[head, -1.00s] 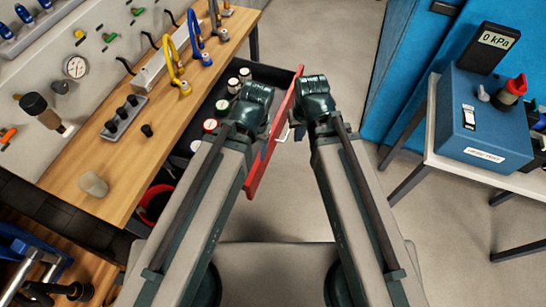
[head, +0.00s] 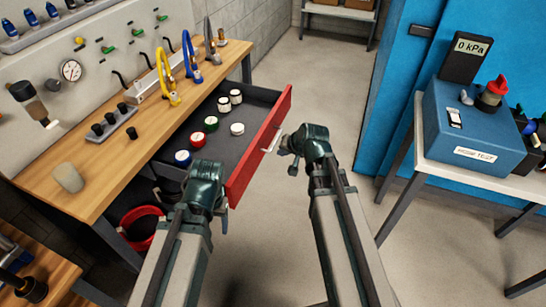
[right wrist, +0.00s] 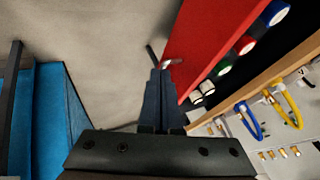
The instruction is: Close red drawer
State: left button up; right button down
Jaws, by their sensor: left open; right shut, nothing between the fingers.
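The red drawer (head: 262,143) is pulled out from under the wooden workbench, with several capped jars inside. Its red front faces right and carries a light handle (head: 274,134). My right gripper (head: 290,160) is just right of the drawer front, near the handle. In the right wrist view its fingers (right wrist: 163,75) are shut and empty, and the red front (right wrist: 205,45) is beside them; I cannot tell whether they touch it. My left gripper (head: 205,172) is near the front left end of the drawer; its fingertips are hidden behind the wrist.
The workbench (head: 90,160) has blue and yellow hooked hoses, a black-knobbed block and a pale cup on top. A red bucket (head: 143,225) stands below it. A blue pressure tester (head: 470,125) sits on a white table at right. The floor between is clear.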

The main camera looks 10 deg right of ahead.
pick_arm(q)
notch_tip(320, 180, down, 7)
jog(key=b, duration=0.6)
pick_arm(e)
jog(key=shift+w+a+f, duration=0.8)
jog(key=shift+w+f, duration=0.4)
jog(key=shift+w+a+f, duration=0.85)
jog(key=shift+w+f, duration=0.3)
jog(key=shift+w, duration=0.1)
jog(key=shift+w+a+f, duration=0.8)
jog(key=shift+w+f, duration=0.4)
